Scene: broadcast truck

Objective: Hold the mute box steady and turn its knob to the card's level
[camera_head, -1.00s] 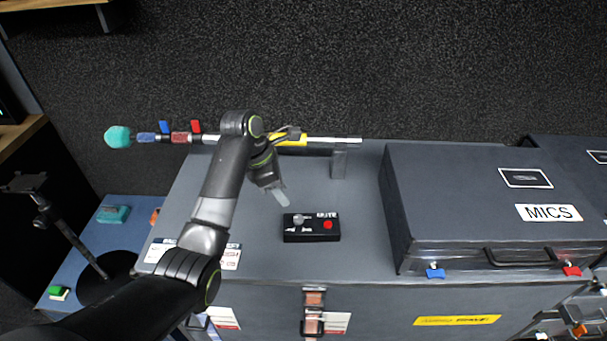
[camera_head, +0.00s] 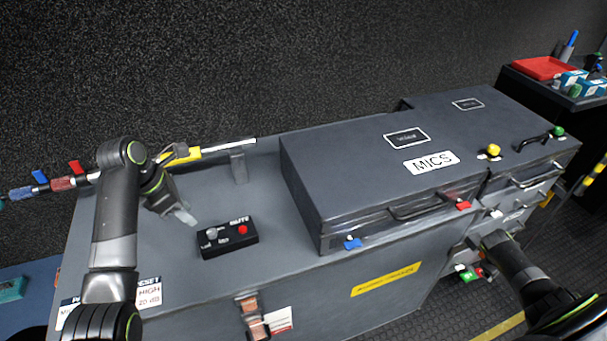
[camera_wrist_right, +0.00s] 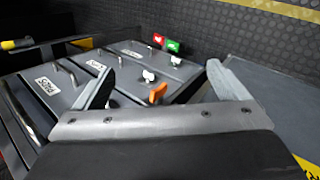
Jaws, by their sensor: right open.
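The black mute box (camera_head: 229,244) lies on the grey case top, with a grey knob (camera_head: 211,233), a red button and white lettering. The white preset card (camera_head: 149,293) lies at the case's front left. It reads "HIGH" and what looks like "20 dB"; my left arm hides its middle. My left gripper (camera_head: 183,216) hangs just behind and left of the box, apart from it; its finger gap is not clear. My right gripper (camera_wrist_right: 163,86) is open and empty in the right wrist view, over drawer fronts. In the head view, my right arm is at lower right.
The raised MICS case (camera_head: 365,175) stands right of the box. A microphone pole (camera_head: 215,150) lies along the back on a bracket (camera_head: 239,167). A red tray (camera_head: 545,68) is at far right. The case top between box and MICS case is clear.

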